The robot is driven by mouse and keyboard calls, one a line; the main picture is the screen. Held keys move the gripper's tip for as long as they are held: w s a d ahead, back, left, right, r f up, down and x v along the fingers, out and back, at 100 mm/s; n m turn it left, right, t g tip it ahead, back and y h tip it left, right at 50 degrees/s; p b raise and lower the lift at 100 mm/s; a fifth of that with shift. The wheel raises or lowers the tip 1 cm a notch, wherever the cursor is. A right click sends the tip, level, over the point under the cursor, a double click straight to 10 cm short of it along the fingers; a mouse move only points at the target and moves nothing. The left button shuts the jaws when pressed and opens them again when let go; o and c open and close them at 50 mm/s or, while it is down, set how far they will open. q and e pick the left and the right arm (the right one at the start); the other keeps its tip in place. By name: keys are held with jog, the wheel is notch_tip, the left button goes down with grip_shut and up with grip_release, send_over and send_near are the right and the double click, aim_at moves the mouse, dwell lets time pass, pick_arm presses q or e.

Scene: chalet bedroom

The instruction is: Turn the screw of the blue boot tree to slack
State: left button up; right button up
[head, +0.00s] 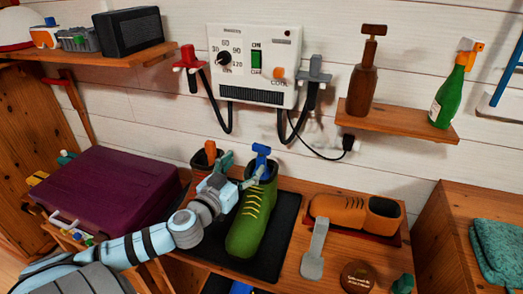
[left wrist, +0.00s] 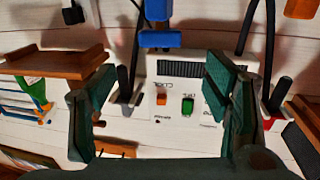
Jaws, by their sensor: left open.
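The blue boot tree (head: 262,151) stands upright in the top of the green boot (head: 247,228), with its blue T-shaped screw handle showing above the boot's opening. The handle also shows in the left wrist view (left wrist: 160,39), at the top centre. My left gripper (head: 242,168) is open at the left side of the boot's top, close to the handle. In the left wrist view its two teal fingers (left wrist: 160,82) are wide apart with nothing between them; the handle lies beyond the gap, toward the picture's top. Whether a finger touches it, I cannot tell.
A drying unit (head: 254,65) with hanging hoses is on the wall above. A purple case (head: 108,192) is left; an orange shoe (head: 355,212) and a grey shoehorn (head: 315,250) are right.

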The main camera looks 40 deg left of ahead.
aim_at(260, 149)
pick_arm(q)
jog(key=w, duration=0.3)
jog(key=w+a, duration=0.1)
jog(key=w, duration=0.6)
jog(key=shift+w+a+f, duration=0.1)
jog(key=shift+w+a, duration=0.1)
jog(key=shift+a, duration=0.2)
jog(key=shift+c, duration=0.2)
